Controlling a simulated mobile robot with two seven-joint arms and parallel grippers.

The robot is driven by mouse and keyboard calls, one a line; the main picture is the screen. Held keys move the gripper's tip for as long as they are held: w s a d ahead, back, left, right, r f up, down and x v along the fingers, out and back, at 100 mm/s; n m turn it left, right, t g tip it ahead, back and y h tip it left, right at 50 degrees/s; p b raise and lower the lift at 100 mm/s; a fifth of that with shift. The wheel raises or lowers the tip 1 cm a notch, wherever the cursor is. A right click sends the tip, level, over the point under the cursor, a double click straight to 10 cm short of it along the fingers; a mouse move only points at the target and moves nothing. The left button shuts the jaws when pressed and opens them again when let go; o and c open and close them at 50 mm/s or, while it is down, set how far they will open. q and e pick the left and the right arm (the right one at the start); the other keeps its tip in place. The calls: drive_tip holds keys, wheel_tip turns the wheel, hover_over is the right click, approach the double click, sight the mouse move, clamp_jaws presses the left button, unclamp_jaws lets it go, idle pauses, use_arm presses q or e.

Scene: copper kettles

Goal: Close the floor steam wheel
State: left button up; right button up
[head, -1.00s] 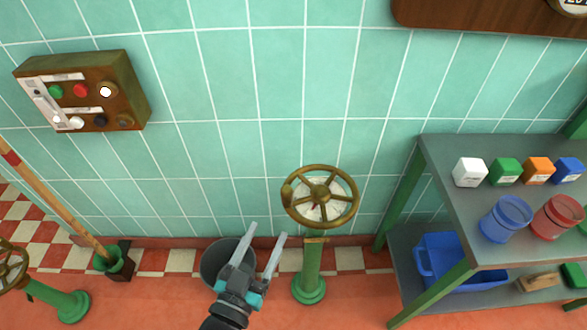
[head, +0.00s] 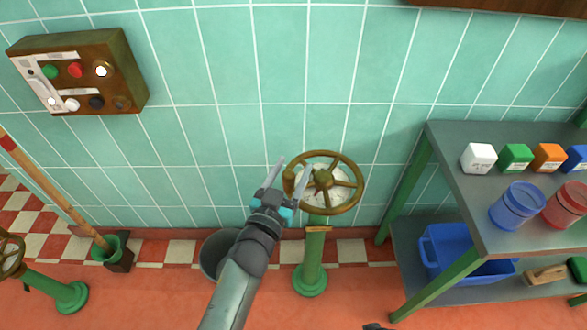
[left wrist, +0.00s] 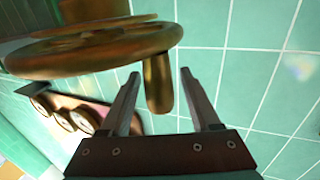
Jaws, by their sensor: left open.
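The floor steam wheel (head: 346,207) is a brass-coloured handwheel with spokes over a pale dial, on a green floor pedestal (head: 312,262). A spinner handle (head: 289,182) stands at the left of its rim. My left gripper (head: 293,167) is open at this left side, its fingers close to the handle. In the left wrist view, the wheel (left wrist: 95,50) fills the upper left. The handle (left wrist: 158,84) shows between the spread fingers of my left gripper (left wrist: 159,76), with gaps visible on both sides. My right gripper is not identifiable.
A grey bucket (head: 213,258) stands behind my left arm. A green-legged shelf (head: 460,180) with coloured containers and a blue bin (head: 430,258) stands right. A button box (head: 85,70) is on the tiled wall. Another valve (head: 68,294) and a broom (head: 50,190) are left.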

use_arm(q)
drive_tip(key=shift+w+d, duration=0.2)
drive_tip(key=shift+w, duration=0.3)
drive_tip(key=shift+c, duration=0.2)
clamp_jaws()
idle(1.0)
